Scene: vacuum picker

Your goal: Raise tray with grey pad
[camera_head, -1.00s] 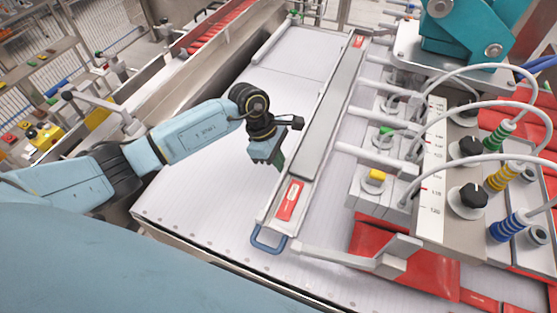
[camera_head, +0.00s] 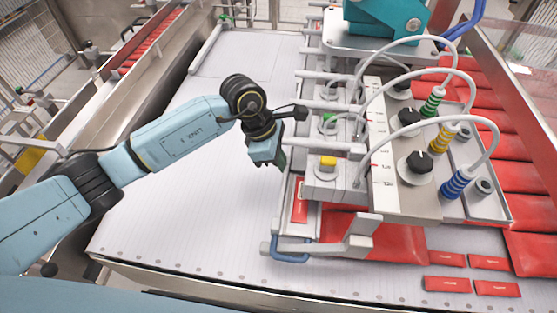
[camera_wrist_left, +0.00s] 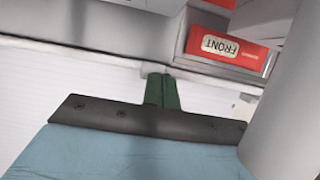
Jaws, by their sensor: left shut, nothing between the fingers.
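The tray (camera_head: 306,221) lies on the white table, mostly hidden under the vacuum picker. I cannot make out the grey pad in the head view. My left gripper (camera_head: 281,163) points down at the tray's left edge, beyond the red label. In the left wrist view, the green fingers (camera_wrist_left: 161,77) are together and empty against or very near the tray's grey long side (camera_wrist_left: 85,43). The red FRONT label (camera_wrist_left: 226,44) is beside them. My right gripper is not in view.
The vacuum picker (camera_head: 383,199) with hoses, knobs and coloured fittings stands over the tray. Red packs (camera_head: 520,175) lie to the right and below it. The white table (camera_head: 190,215) is clear on the left. A rail (camera_head: 125,105) runs along its left side.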

